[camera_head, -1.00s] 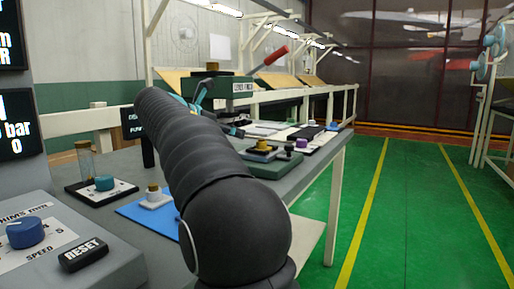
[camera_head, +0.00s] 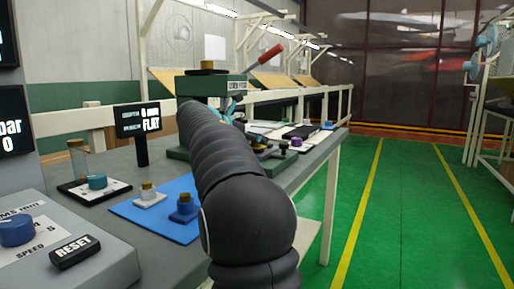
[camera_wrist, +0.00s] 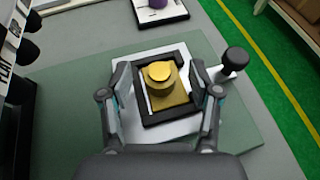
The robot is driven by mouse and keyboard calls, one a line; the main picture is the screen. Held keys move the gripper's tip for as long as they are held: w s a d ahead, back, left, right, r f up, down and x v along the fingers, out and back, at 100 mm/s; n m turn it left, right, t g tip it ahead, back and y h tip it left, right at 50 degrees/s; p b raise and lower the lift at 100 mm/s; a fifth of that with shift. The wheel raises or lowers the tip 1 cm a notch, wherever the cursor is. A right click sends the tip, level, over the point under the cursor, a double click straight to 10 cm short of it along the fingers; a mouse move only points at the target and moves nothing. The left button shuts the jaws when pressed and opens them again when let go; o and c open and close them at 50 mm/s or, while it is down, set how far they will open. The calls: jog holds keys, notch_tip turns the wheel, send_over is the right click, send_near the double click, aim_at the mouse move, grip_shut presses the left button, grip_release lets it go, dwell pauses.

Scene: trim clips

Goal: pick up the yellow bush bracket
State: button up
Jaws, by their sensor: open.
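The yellow bush bracket (camera_wrist: 168,88) is a gold block with a round boss on top. In the wrist view it sits upright inside a black U-shaped nest (camera_wrist: 144,108) on a white plate. My gripper (camera_wrist: 160,68) is open, with one finger on each side of the bracket and nest. Gaps show between the fingers and the bracket; their height above the plate is hard to judge. In the head view my dark arm hides much of this spot.
A black knob (camera_wrist: 235,60) stands close to the right finger. A blue mat (camera_head: 130,208) holds a white bracket (camera_head: 150,196) and a blue bracket (camera_head: 184,208). A green press (camera_head: 212,86) with a red-handled lever stands behind. A display post (camera_head: 142,150) stands left of my arm.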

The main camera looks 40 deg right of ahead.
grip_shut()
jog(key=shift+r, duration=0.1)
